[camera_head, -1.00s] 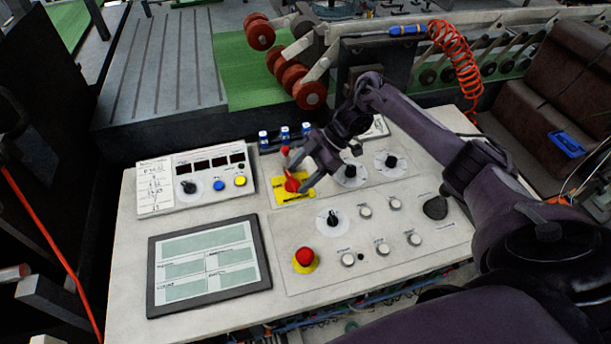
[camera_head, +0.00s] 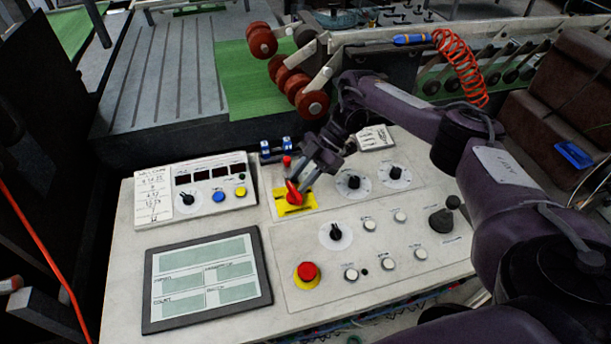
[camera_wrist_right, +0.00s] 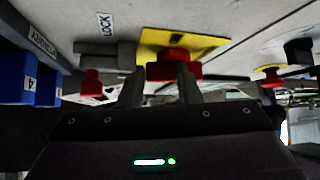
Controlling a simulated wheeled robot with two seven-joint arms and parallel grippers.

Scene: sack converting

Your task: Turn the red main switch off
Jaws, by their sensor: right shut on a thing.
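The red main switch (camera_head: 292,192) sits on a yellow plate (camera_head: 294,208) at the upper middle of the pale control panel. My right gripper (camera_head: 302,182) reaches down to it from the upper right and is shut on its red handle. In the right wrist view, the red handle (camera_wrist_right: 173,70) shows between and beyond my two fingers (camera_wrist_right: 160,88), in front of the yellow plate (camera_wrist_right: 200,47). The fingers partly hide the handle, so its exact angle is hard to tell. My left gripper is not in view.
A red emergency button (camera_head: 307,272) on a yellow ring is at the front. Black dials (camera_head: 354,182), white buttons (camera_head: 351,274) and a dark joystick (camera_head: 441,220) lie to the right. Blue padlock-like pieces (camera_head: 287,143) stand behind the switch. A screen (camera_head: 206,279) fills the front left.

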